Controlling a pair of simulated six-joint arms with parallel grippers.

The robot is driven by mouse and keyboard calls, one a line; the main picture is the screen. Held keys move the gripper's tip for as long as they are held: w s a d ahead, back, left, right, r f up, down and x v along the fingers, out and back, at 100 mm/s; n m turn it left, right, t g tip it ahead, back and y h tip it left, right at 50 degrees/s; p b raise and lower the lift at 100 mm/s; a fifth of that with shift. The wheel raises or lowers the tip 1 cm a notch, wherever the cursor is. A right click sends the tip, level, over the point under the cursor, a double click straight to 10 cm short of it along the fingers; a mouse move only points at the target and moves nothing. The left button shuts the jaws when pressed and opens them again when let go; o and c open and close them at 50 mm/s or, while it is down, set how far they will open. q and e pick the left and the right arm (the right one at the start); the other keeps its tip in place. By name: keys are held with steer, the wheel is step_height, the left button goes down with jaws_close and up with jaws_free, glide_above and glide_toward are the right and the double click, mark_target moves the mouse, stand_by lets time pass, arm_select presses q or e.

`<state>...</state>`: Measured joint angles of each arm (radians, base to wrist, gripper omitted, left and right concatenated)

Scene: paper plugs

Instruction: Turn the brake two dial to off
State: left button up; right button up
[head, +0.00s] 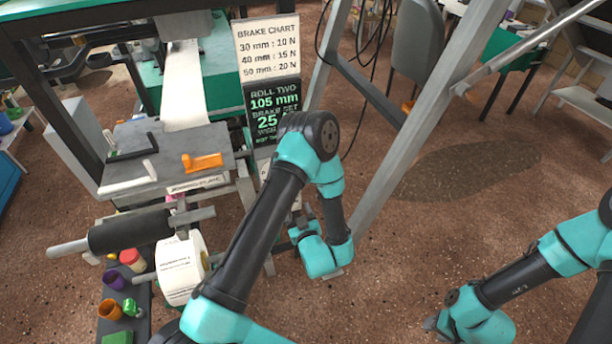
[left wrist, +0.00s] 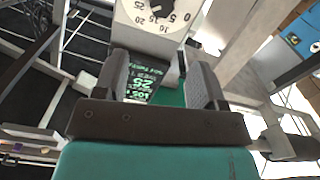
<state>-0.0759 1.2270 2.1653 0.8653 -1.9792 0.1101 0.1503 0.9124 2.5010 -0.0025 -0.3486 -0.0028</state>
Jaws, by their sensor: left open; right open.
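A pale dial plate (left wrist: 150,38) with printed numbers from 0 to 25 shows at the top of the left wrist view, upside down. My right gripper (head: 432,324) is at the lower right, away from the machine.
A brake chart (head: 267,48) and a dark roll two sign (head: 273,108) stand behind my left arm. A grey metal post (head: 385,165) rises close to its right. A paper roll (head: 180,272) and black roller (head: 130,231) are on the left.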

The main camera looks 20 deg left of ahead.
arm_select(q)
steer(key=shift+a, duration=0.1)
steer(key=x, duration=1.7)
steer(key=shift+a, duration=0.25)
steer(key=c, duration=0.9)
